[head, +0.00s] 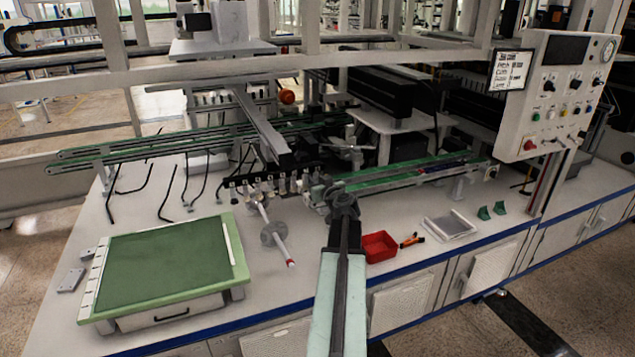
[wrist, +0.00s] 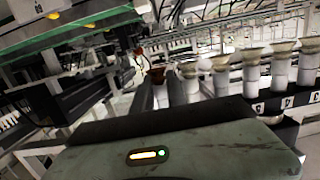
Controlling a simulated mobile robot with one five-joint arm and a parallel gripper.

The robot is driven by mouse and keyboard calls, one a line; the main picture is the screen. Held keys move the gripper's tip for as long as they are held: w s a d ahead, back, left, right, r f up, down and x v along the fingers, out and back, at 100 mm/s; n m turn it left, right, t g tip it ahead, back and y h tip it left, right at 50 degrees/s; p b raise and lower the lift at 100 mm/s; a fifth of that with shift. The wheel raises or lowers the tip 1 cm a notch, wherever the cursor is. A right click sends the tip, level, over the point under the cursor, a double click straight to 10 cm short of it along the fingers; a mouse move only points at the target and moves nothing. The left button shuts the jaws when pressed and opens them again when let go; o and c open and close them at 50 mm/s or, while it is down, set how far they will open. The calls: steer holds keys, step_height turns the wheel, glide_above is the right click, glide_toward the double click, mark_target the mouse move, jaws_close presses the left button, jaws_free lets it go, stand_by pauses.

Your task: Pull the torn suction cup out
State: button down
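A row of suction cups on pale stems (wrist: 250,72) runs to the right in the wrist view, tan cups on top, with number labels below. The cup at the row's left end (wrist: 157,74) looks darker and red-brown; I cannot tell whether it is torn. My gripper (wrist: 163,92) has its two dark fingers apart, with this darker cup seen between or just beyond them. Contact cannot be made out. In the head view my gripper (head: 343,197) is at the right end of the row of cup holders (head: 258,184), hiding part of it.
A red bin (head: 379,247), an orange-handled tool (head: 411,241) and a pale tray (head: 449,226) lie to the right on the bench. A green mat board (head: 165,260) fills the left front. A rod with grey discs (head: 273,235) lies near the middle. A control panel (head: 560,92) hangs at right.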

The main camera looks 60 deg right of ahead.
steer(key=c, duration=2)
jaws_free()
steer(key=shift+c, duration=0.2)
jaws_close()
steer(key=shift+f, duration=0.1)
steer(key=shift+f+b, duration=1.45)
steer(key=shift+b, duration=0.15)
steer(key=shift+f, duration=0.15)
step_height(320, 180, down, 4)
steer(key=b, duration=0.3)
steer(key=shift+r+b, duration=0.25)
steer(key=shift+b, duration=0.1)
